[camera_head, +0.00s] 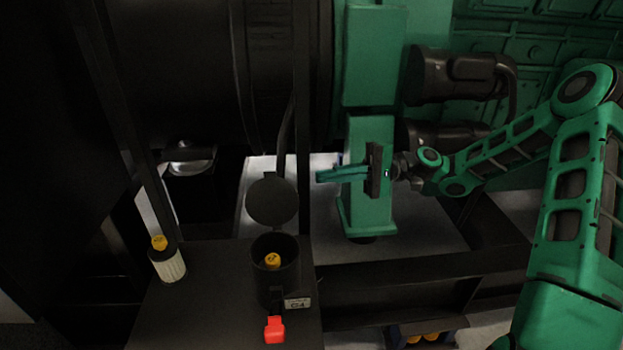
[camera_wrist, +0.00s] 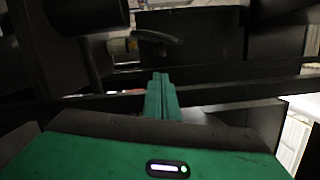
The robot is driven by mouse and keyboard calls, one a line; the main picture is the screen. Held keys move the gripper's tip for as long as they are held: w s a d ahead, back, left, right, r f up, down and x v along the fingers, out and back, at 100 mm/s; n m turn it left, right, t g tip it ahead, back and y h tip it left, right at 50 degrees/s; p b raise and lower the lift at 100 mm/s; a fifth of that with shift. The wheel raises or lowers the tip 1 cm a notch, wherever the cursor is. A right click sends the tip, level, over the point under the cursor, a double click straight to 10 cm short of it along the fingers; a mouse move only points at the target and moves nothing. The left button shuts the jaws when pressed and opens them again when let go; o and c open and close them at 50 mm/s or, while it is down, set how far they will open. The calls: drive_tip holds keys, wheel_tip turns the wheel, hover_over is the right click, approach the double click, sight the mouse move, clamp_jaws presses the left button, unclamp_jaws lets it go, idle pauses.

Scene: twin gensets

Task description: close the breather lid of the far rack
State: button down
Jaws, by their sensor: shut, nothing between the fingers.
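A round dark lid (camera_head: 272,200) stands open, raised at the back of a black cylindrical housing (camera_head: 291,272). A yellow-capped element (camera_head: 272,260) shows inside the housing's open mouth. A small label with markings, hard to read, is on its front. My gripper (camera_head: 319,176) is shut and empty, its green fingers pointing left, just to the right of the raised lid in the picture and apart from it as far as I can tell. In the wrist view the shut fingers (camera_wrist: 160,76) point forward toward a dark curved edge (camera_wrist: 158,37), probably the lid.
A white filter with a yellow cap (camera_head: 168,264) stands on the dark shelf (camera_head: 205,300), left of the housing. A red piece (camera_head: 274,329) sits at the housing's front. A green post (camera_head: 369,215) stands behind my gripper. A dark upright bar (camera_head: 303,120) rises behind the lid.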

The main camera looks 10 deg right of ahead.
sight(272, 199)
drive_tip(key=s+a, duration=0.1)
drive_tip(key=a, duration=0.8)
drive_tip(key=shift+s+a+r, duration=0.15)
drive_tip(key=shift+s+r, duration=0.05)
drive_tip(key=shift+s, duration=0.05)
